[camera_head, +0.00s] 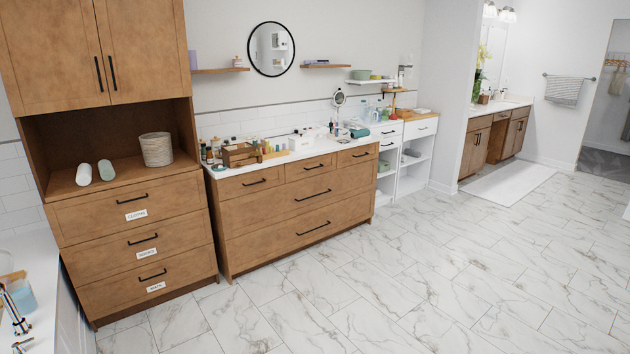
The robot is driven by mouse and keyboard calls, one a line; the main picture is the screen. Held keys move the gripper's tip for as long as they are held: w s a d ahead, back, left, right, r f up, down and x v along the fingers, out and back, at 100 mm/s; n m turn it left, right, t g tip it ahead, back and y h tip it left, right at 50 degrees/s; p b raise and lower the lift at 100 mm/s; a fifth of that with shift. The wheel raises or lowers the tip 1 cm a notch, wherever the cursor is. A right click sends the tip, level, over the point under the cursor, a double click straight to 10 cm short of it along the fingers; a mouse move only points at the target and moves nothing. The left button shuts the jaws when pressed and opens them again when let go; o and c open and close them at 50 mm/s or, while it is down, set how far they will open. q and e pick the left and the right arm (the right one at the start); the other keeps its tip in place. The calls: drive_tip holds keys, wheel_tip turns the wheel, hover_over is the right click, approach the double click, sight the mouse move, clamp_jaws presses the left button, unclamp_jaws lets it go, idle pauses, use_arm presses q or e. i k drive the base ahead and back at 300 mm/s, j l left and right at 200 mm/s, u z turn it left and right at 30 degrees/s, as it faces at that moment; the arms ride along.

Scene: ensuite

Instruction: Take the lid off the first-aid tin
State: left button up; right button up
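I cannot make out the first-aid tin for certain. A small white box (300,143) stands among the items on the long wooden dresser (296,195) against the back wall; it is too small to tell whether it is the tin or has a lid. Neither of my grippers is in view, and nothing in view is held.
The dresser top is crowded with bottles, a wooden organiser (240,155) and a teal item (357,131). A tall wooden cabinet (133,220) stands left of it. A white shelf unit (414,160) stands to its right. The marble floor (400,270) in front is clear.

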sight(301, 136)
drive_tip(key=i+u, duration=0.15)
drive_tip(key=i, duration=2.55)
drive_tip(key=i+z, duration=0.1)
drive_tip(key=i, duration=0.35)
drive_tip(key=i+j+z, duration=0.1)
drive_tip(key=i, duration=0.35)
drive_tip(key=i+j+z, duration=0.15)
drive_tip(key=i, duration=0.3)
drive_tip(key=i+j+z, duration=0.1)
drive_tip(key=i, duration=0.35)
drive_tip(key=i+j+z, duration=0.35)
drive_tip(key=i, duration=0.15)
drive_tip(key=i+j+z, duration=0.3)
drive_tip(key=i+j, duration=0.1)
drive_tip(key=i, duration=0.05)
